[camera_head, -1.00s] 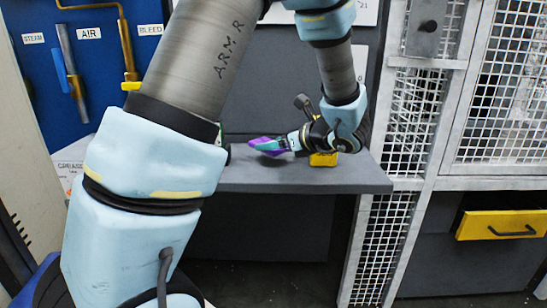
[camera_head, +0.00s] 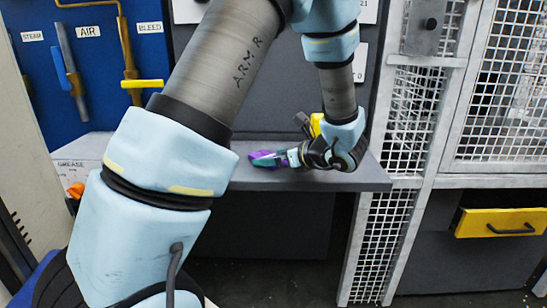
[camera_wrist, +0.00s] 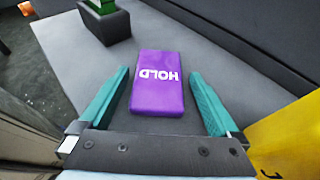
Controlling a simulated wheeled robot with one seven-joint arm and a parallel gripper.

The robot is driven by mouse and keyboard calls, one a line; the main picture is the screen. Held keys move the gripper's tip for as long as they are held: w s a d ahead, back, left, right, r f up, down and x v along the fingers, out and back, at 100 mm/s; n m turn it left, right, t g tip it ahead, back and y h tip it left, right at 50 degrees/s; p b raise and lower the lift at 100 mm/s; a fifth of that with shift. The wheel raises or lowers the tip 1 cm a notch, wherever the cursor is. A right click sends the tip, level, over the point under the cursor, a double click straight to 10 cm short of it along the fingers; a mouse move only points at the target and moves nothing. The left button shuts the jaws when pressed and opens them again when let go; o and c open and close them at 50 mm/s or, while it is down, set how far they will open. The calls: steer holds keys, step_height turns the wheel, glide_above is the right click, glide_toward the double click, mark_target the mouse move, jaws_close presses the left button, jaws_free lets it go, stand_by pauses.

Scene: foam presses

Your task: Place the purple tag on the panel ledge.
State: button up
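The purple tag (camera_wrist: 158,82), with the white word HOLD on it, lies flat on the grey panel ledge (camera_wrist: 222,58) in the wrist view. The word reads upside down there. My gripper (camera_wrist: 160,82) is open, its teal fingers on either side of the tag with a gap at each side. In the head view my gripper (camera_head: 272,157) is low over the ledge (camera_head: 345,180), and the tag (camera_head: 258,154) shows only in part, the rest hidden by the fingers.
A green block in a black base (camera_wrist: 105,20) stands on the ledge ahead of the tag. A dark wall runs along the ledge's back. An orange object (camera_head: 76,190) is at the left. White mesh doors (camera_head: 505,90) and a yellow drawer front (camera_head: 500,223) are to the right.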

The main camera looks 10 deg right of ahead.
steer(key=shift+r, duration=0.1)
steer(key=shift+r, duration=0.15)
steer(key=b+v, duration=0.1)
steer(key=v, duration=1.1)
steer(key=shift+d, duration=0.1)
